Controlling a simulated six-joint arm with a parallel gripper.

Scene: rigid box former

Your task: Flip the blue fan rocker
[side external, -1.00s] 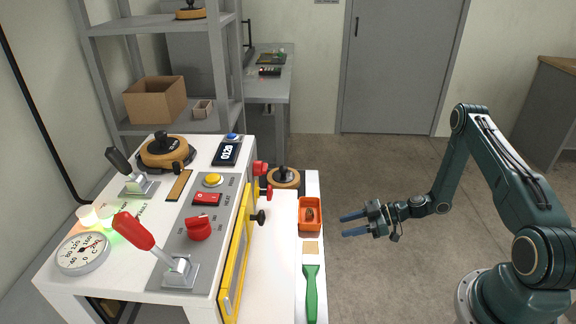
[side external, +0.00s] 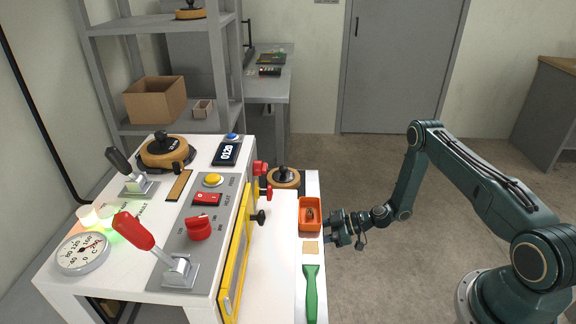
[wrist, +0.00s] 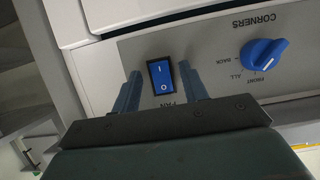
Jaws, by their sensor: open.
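The blue fan rocker (wrist: 162,76) shows in the wrist view, set in a black frame on a grey panel. It is marked I and O, and the label FAN beside it appears upside down. My gripper (wrist: 160,88) is open and empty, with one finger on each side of the rocker in that picture. I cannot tell whether the fingers touch the panel. In the side view my gripper (side external: 331,229) is beside the orange bin. The blue rocker cannot be made out in the side view.
A blue CORNERS knob (wrist: 264,54) sits right of the rocker. In the side view, the orange bin (side external: 311,228) and a green scraper (side external: 311,290) lie on the narrow white shelf. Red and black knobs (side external: 258,217) project from the machine front. The floor at right is clear.

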